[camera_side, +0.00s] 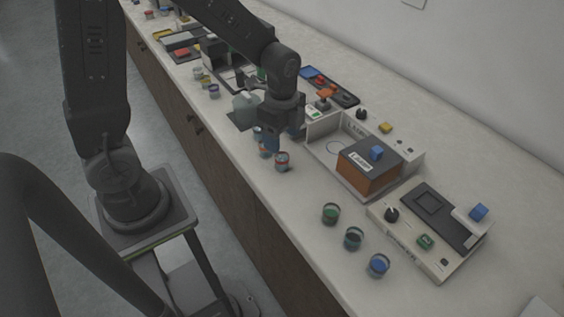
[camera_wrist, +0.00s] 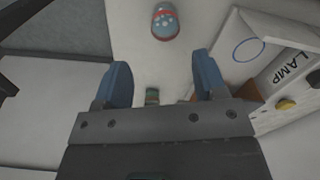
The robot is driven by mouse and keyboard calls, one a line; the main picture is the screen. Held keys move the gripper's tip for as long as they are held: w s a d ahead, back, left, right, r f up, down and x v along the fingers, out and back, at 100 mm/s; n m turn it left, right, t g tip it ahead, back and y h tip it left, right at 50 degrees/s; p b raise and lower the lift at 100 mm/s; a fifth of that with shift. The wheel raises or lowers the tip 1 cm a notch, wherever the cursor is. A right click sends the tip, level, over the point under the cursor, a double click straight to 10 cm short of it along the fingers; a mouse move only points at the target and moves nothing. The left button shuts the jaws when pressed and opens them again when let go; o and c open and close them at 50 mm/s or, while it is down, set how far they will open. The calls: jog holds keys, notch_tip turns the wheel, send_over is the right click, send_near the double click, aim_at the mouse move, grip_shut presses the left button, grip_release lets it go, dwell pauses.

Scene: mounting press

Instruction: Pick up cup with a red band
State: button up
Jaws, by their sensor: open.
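A small cup with a red band (camera_side: 282,161) stands on the counter just below my gripper in the side view. The fingers also show in the wrist view (camera_wrist: 164,76), apart from that cup.
Green (camera_side: 330,213), dark (camera_side: 353,238) and blue (camera_side: 378,265) cups stand at the front. A control panel (camera_side: 430,232) lies beside them.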

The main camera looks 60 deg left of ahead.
aim_at(282, 159)
notch_tip(282, 159, down, 4)
jog(key=shift+r, duration=0.25)
jog(key=shift+w+a+f, duration=0.15)
jog(key=shift+a+f, duration=0.05)
jog(key=shift+f, duration=1.15)
jog(key=shift+w+a+f, duration=0.1)
jog(key=shift+a+f, duration=0.05)
jog(key=shift+f, duration=1.2)
jog(key=c, duration=1)
jog(key=shift+r, duration=0.15)
